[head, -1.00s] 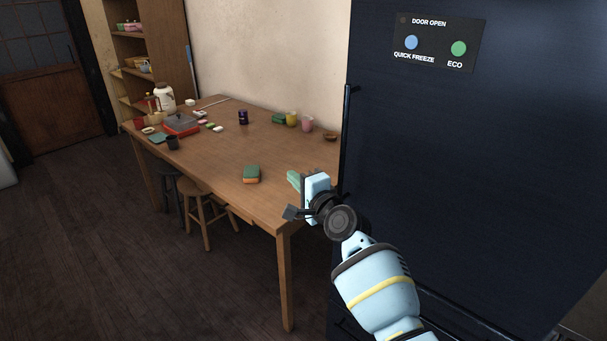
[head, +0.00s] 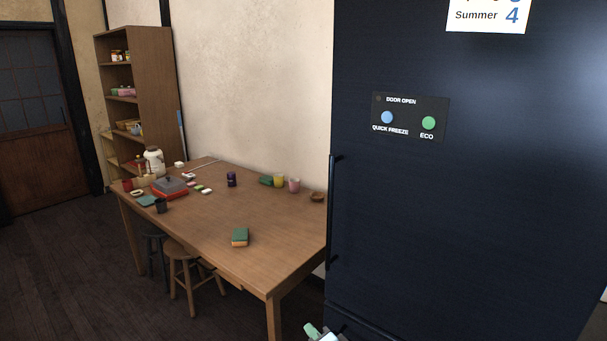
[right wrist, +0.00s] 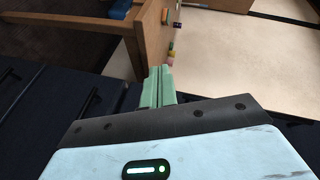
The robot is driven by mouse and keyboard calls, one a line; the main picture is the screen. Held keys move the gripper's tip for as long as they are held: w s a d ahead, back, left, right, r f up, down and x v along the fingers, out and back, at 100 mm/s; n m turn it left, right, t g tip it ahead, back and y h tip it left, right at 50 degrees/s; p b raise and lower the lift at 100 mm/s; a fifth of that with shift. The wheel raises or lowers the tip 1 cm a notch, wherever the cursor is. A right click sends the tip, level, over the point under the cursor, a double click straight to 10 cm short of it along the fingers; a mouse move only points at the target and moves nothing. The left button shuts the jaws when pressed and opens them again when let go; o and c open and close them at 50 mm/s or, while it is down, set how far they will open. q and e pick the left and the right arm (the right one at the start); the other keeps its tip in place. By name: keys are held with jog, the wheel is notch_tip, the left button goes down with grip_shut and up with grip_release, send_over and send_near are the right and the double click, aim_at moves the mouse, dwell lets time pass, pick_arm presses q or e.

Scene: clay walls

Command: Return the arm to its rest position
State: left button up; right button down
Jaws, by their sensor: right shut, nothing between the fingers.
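My right gripper (head: 313,332) shows only as a small green and pale-blue piece at the bottom edge of the head view, left of the lower fridge front. In the right wrist view its green fingers (right wrist: 157,86) are together with nothing between them. The rest of the right arm is out of the head view. My left gripper is in neither view.
The dark fridge (head: 460,210) with a vertical handle (head: 332,210) fills the right side. A wooden table (head: 205,225) holds a sponge (head: 240,237), cups and other small items. A stool (head: 182,270) stands by it. Open floor (head: 60,270) lies at left.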

jog(key=s+d+f+n+g+h+p, duration=0.1)
jog(key=s+d+f+n, duration=0.1)
jog(key=s+d+f, duration=0.45)
jog(key=s+d+f+n+g+h, duration=0.1)
jog(key=s+f, duration=0.2)
jog(key=s, duration=0.6)
jog(key=s+d+f+n+h+p, duration=0.1)
jog(key=s+d+f+n, duration=0.1)
jog(key=s+d+f, duration=0.35)
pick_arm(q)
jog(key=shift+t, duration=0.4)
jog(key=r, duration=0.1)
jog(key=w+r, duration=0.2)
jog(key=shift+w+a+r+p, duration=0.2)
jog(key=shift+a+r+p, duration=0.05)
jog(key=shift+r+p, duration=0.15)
pick_arm(e)
jog(key=s+d+n+g+h, duration=0.1)
jog(key=s+d+n, duration=0.1)
jog(key=s, duration=0.9)
jog(key=s+d+r+n+g+h, duration=0.1)
jog(key=s+d+n, duration=0.2)
jog(key=s, duration=0.9)
jog(key=shift+d+n+g, duration=0.15)
jog(key=shift+n+g, duration=0.25)
